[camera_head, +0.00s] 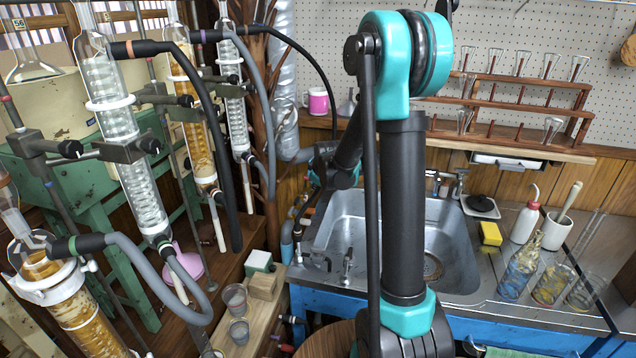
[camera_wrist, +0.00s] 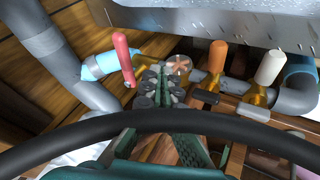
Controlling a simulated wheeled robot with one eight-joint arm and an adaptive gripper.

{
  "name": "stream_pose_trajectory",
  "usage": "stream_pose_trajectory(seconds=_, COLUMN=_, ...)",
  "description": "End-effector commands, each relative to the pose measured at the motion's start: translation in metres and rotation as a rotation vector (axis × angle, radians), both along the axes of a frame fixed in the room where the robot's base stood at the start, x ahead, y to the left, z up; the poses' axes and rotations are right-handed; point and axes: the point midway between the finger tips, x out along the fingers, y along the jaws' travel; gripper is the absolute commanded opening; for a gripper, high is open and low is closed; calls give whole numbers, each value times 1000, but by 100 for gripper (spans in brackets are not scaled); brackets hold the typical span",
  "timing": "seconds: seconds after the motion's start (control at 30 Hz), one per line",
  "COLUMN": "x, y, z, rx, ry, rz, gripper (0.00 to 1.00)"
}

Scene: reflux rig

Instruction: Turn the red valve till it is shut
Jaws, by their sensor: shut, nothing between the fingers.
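The red valve handle (camera_wrist: 124,58) shows in the wrist view, left of centre, as a slim red lever standing nearly upright with a slight tilt. Its lower end is close to the fingertips of my gripper (camera_wrist: 160,80), which are shut together with nothing between them. The fingertips lie just right of the lever's foot; I cannot tell whether they touch it. A light blue pipe piece (camera_wrist: 98,67) lies just left of the lever. In the head view my arm crosses in front of the sink, and I cannot make out the red valve clearly there.
An orange handle (camera_wrist: 216,60) and a white handle (camera_wrist: 270,66) stand to the right on brass fittings. A grey pipe (camera_wrist: 45,45) runs at left. The metal sink (camera_wrist: 230,18) overhangs above. Glass condensers (camera_head: 125,130) stand at left in the head view.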

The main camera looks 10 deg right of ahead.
Motion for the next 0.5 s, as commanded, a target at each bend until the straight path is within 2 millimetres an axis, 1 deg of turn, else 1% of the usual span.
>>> stream_pose_trajectory(seconds=0.03, x=5, y=1, z=-6, rx=0, ry=0, rz=0, gripper=0)
stream_pose_trajectory(seconds=0.13, x=13, y=1, z=-17, rx=0, ry=0, rz=0, gripper=0)
stream_pose_trajectory(seconds=0.2, x=23, y=-7, z=-14, rx=0, ry=0, rz=-2, gripper=0)
stream_pose_trajectory(seconds=0.3, x=33, y=-14, z=-15, rx=0, ry=0, rz=-2, gripper=0)
stream_pose_trajectory(seconds=0.5, x=43, y=-20, z=-14, rx=0, ry=0, rz=0, gripper=0)
